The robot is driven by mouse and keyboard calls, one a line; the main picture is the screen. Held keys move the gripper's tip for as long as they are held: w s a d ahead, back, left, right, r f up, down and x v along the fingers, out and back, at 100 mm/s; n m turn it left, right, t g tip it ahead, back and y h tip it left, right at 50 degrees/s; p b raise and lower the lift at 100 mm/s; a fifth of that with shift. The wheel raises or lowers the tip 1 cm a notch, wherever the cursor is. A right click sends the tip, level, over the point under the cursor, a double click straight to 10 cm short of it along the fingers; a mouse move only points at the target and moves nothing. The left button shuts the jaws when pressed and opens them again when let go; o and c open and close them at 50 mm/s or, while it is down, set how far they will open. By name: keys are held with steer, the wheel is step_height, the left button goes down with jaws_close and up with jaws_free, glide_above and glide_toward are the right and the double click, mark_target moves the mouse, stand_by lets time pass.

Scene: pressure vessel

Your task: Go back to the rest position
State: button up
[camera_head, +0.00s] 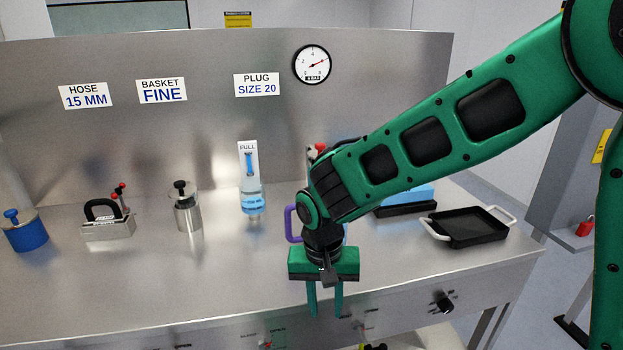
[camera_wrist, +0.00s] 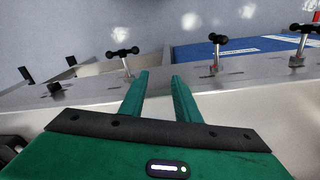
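My gripper (camera_head: 325,312) is a green hand with two slim fingers pointing down, in front of the steel bench's front edge. In the wrist view my gripper's fingers (camera_wrist: 158,78) stand a little apart with nothing between them. My green arm reaches in from the right in the head view and hides part of the bench top behind it. A purple handle (camera_head: 293,224) shows just behind my gripper; the thing it belongs to is mostly hidden.
Valve handles (camera_wrist: 123,52) and a black knob (camera_head: 443,305) sit along the front.

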steer(key=s+d+r+m, duration=0.1)
steer(key=d+r, duration=0.3)
steer(key=d, duration=0.8)
steer(key=s+d+r+m, duration=0.1)
steer(key=d+r+m, duration=0.15)
steer(key=d, duration=1.05)
steer(key=s+d+r+m, duration=0.2)
steer(key=s+d, duration=1.1)
steer(key=s, duration=0.4)
steer(key=shift+d+r+y, duration=0.15)
steer(key=shift+y, duration=0.25)
steer(key=shift+w+g, duration=0.2)
steer(key=shift+g, duration=0.1)
steer(key=shift+w+f, duration=0.25)
steer(key=shift+w, duration=0.25)
